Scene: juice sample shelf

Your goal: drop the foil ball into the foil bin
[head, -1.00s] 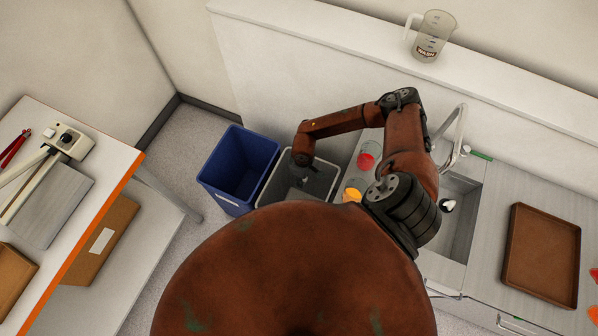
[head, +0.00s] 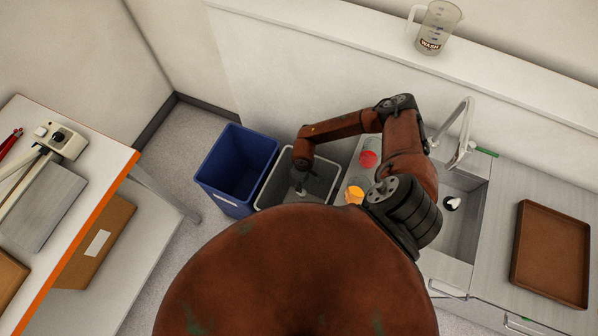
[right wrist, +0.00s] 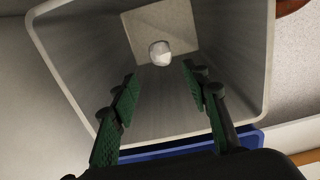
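The foil ball (right wrist: 160,53) is a small crumpled whitish-silver lump. In the right wrist view it shows beyond my fingertips, against the inside of the grey bin near its pale floor; I cannot tell whether it is falling or resting. The grey bin (head: 332,166), apparently the foil bin, stands beside the counter; its wall (right wrist: 80,55) surrounds the right wrist view. My right gripper (right wrist: 154,82) is open, its two green-padded fingers apart with the ball touching neither. In the head view the right gripper (head: 300,187) points down into the grey bin. My left gripper is not in view.
A blue bin (head: 211,170) stands directly left of the grey one. Red (head: 368,159) and orange (head: 354,194) cups stand on the counter close to my right arm. A sink (head: 459,228), a brown tray (head: 550,250) and a jug (head: 436,28) are to the right.

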